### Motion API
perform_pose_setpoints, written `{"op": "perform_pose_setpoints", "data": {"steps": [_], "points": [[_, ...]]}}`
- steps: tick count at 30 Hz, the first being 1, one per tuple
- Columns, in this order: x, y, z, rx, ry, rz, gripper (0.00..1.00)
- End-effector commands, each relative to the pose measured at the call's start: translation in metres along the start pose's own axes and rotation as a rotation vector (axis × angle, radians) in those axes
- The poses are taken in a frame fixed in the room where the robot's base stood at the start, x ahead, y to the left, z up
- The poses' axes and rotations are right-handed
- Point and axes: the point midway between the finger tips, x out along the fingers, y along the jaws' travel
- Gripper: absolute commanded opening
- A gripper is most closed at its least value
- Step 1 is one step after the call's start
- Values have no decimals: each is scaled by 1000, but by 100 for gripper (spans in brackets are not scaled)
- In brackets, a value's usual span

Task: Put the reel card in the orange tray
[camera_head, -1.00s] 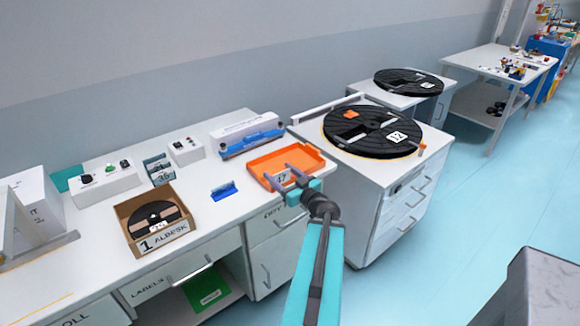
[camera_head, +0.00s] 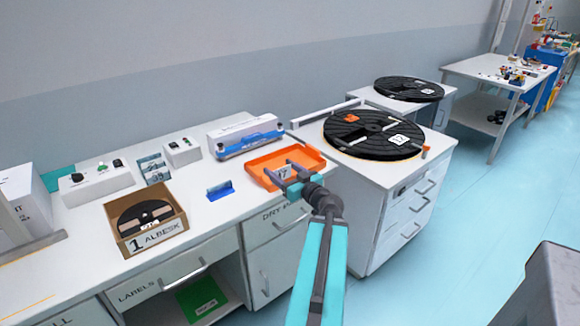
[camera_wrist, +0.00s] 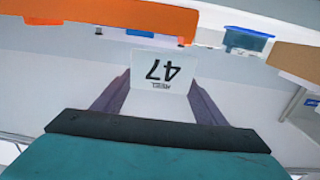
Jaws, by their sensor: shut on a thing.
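The reel card is a small white card marked 47 (camera_wrist: 162,72), and my gripper (camera_head: 289,171) is shut on it. The wrist view shows the card upright between the two fingers, its print upside down. In the head view the card (camera_head: 283,173) shows in front of the orange tray (camera_head: 261,161). The tray is shallow and sits at the right end of the white bench. It also shows along the top left of the wrist view (camera_wrist: 110,14). I cannot tell how high the card is above the tray floor. No card is visible inside the tray.
A blue holder (camera_head: 220,191) and a cardboard box with a reel (camera_head: 170,242) stand left of the tray. A white and blue unit (camera_head: 245,138) stands behind it. A large black reel (camera_head: 372,148) lies on the cabinet to the right. Bare bench top surrounds the blue holder.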

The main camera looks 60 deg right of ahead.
Motion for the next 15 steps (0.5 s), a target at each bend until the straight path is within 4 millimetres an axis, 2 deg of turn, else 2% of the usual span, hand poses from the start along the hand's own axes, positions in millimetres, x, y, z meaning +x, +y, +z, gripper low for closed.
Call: {"op": "perform_pose_setpoints", "data": {"steps": [5,15], "points": [[1,1,2,-1,2,2,45],[21,25,2,1,0,2,45]]}}
